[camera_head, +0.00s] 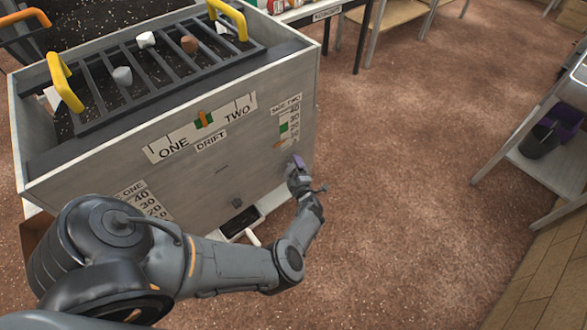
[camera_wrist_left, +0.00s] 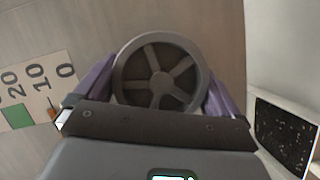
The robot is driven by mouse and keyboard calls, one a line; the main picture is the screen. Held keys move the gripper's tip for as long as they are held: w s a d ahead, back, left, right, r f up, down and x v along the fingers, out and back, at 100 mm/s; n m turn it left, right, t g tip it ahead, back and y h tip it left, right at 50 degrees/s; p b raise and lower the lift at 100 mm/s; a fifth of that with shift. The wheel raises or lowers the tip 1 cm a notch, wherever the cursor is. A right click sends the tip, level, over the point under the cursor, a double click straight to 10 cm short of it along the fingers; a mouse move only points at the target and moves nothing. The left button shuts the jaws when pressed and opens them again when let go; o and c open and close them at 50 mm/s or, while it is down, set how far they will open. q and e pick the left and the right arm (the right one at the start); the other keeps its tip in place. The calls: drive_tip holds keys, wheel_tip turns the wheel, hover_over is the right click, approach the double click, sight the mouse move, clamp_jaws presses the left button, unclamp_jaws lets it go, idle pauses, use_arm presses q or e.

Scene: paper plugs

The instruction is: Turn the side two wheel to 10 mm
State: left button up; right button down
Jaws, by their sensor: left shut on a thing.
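The side two wheel (camera_wrist_left: 160,75) is a dark grey, spoked handwheel. In the left wrist view it sits between the purple fingers of my left gripper (camera_wrist_left: 158,90), which is shut on its rim. In the head view my left gripper (camera_head: 297,163) is at the right end of the box's front panel, and the wheel is hidden there. The side two scale (camera_head: 289,122) is just above, with a green patch and a small orange pointer (camera_head: 280,145) at its low end. In the left wrist view the orange pointer (camera_wrist_left: 53,113) shows near the 0 end; its exact reading is unclear.
The grey box (camera_head: 215,160) carries a black rack with yellow handles (camera_head: 66,82) and several small plugs. A drift scale (camera_head: 203,122) and a side one scale (camera_head: 140,198) are on its front. A small dark tray (camera_head: 240,222) is low on the panel.

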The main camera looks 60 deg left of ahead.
use_arm(q)
drive_tip(key=shift+m, duration=0.5)
drive_tip(key=shift+g, duration=0.3)
drive_tip(key=o, duration=0.6)
